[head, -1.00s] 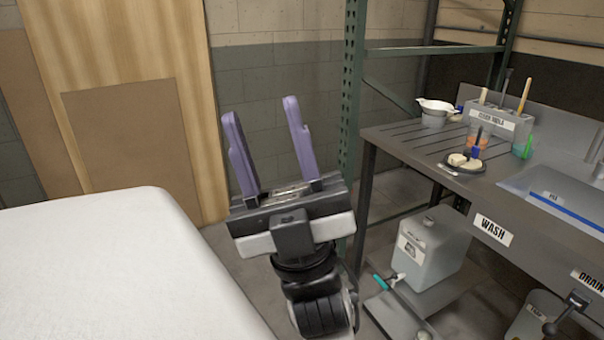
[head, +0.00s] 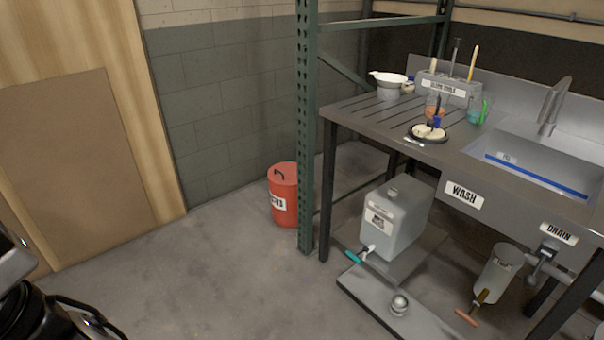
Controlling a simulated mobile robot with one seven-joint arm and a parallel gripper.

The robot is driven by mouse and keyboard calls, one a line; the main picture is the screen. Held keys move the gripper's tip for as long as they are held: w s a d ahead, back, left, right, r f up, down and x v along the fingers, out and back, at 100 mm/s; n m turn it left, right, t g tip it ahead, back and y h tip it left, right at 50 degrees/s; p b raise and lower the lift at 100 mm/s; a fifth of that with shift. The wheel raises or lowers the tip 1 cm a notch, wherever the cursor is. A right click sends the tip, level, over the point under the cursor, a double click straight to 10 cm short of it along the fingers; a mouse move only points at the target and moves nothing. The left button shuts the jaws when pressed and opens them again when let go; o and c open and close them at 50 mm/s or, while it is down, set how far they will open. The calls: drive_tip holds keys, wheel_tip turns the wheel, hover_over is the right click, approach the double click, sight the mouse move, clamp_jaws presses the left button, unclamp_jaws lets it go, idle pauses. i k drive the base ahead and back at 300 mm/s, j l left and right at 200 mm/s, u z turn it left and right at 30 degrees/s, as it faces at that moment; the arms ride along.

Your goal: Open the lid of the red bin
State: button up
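The red bin (head: 284,207) stands on the concrete floor against the grey block wall, just left of the green rack post. It is a red cylinder with a white label, partly cut off by the post. Its red lid (head: 285,171) has a dark handle and looks closed. My gripper is not in view. Only dark and grey parts of my own arm show at the lower left edge, well apart from the bin.
A green rack post (head: 306,130) stands right beside the bin. A metal wash sink table (head: 395,138) is on the right, with a grey jug (head: 398,222) on a low shelf below. The floor (head: 215,270) in front of the bin is clear.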

sight(289, 170)
drive_tip(key=u, duration=0.15)
drive_tip(key=i+u, duration=0.1)
drive_tip(key=i, duration=0.4)
drive_tip(key=i+l, duration=0.1)
drive_tip(key=i, duration=0.4)
drive_tip(key=i+u, duration=0.15)
drive_tip(key=i, duration=0.35)
drive_tip(key=i+l+u, duration=0.1)
drive_tip(key=i, duration=0.4)
drive_tip(key=i+l, duration=0.25)
drive_tip(key=i, duration=0.25)
drive_tip(key=i+l+u, duration=0.15)
drive_tip(key=i, duration=0.35)
